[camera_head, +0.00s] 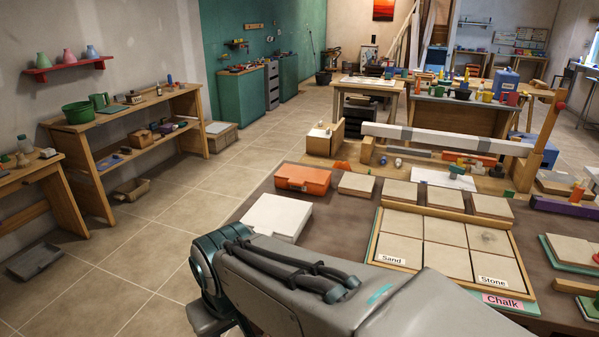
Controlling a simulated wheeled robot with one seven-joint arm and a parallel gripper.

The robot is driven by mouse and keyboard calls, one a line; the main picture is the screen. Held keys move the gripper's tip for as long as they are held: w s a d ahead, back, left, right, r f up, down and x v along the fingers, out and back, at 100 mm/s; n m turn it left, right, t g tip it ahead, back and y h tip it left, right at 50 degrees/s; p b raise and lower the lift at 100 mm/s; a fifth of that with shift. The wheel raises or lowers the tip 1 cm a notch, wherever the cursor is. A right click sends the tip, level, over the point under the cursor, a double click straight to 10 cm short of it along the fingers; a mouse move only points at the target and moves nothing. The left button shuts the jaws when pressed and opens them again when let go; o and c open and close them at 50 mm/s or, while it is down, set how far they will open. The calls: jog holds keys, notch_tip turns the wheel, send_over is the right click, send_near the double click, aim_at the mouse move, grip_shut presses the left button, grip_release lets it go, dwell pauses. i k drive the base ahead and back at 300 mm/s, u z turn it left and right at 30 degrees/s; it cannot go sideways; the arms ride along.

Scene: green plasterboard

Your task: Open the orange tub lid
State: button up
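The orange tub (302,180) sits on the dark tabletop, near its far left edge. It is a low rectangular box, and its lid looks closed. My arm crosses the lower middle of the view, well in front of the tub and apart from it. My gripper is not visible in this view.
A white block (277,215) lies just in front of the tub, and a pale tile (356,184) lies to its right. A wooden tray (377,230) of tiles labelled Sand and Stone fills the table's middle.

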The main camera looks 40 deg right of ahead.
aim_at(297, 175)
jog(key=z, duration=0.9)
jog(key=i, duration=0.9)
jog(key=z, duration=0.7)
